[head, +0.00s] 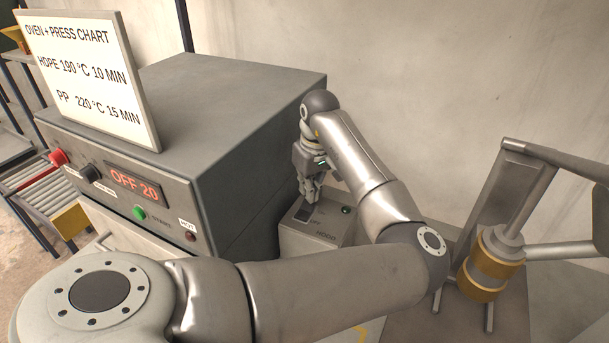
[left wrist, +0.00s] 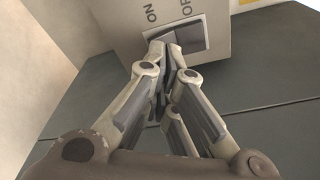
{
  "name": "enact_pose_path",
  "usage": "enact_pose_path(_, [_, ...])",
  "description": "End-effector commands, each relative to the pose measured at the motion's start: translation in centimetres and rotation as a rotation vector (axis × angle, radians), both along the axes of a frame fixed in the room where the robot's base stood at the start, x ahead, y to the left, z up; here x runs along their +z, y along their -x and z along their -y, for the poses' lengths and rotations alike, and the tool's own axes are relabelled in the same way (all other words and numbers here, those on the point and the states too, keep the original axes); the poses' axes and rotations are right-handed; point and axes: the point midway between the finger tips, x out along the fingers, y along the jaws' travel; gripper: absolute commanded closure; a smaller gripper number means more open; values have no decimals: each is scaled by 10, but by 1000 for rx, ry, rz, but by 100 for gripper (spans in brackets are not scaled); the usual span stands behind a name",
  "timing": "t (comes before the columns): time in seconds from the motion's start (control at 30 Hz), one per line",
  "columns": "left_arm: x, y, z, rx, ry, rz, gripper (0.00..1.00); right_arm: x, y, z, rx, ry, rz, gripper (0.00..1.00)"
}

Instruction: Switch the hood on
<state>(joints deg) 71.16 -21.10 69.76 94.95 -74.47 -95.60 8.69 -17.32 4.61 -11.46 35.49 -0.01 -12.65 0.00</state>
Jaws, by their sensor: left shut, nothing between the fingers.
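The hood switch box (head: 303,240) is a grey box beside the oven, with the word HOOD on its top. I cannot tell whether the lamp is lit. My left gripper (head: 308,196) is shut and empty, pointing down at the rocker. In the left wrist view its fingertips (left wrist: 165,50) overlap the ON side of the rocker (left wrist: 192,38) and hide part of it. I cannot tell whether they touch it. My right gripper is not in view.
The grey oven (head: 215,100) stands left of the box, with a chart board (head: 85,75) on top and a display (head: 134,182) reading OFF 20. A metal press-like device with gold bands (head: 490,265) stands at the right. A wall is close behind.

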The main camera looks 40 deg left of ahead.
Motion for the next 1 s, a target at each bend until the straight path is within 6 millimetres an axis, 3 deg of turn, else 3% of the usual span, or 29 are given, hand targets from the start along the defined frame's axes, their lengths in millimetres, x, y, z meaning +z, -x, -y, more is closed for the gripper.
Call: enact_pose_path(1.0, [-8, 0, 0, 0, 0, -1, 100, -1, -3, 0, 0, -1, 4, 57])
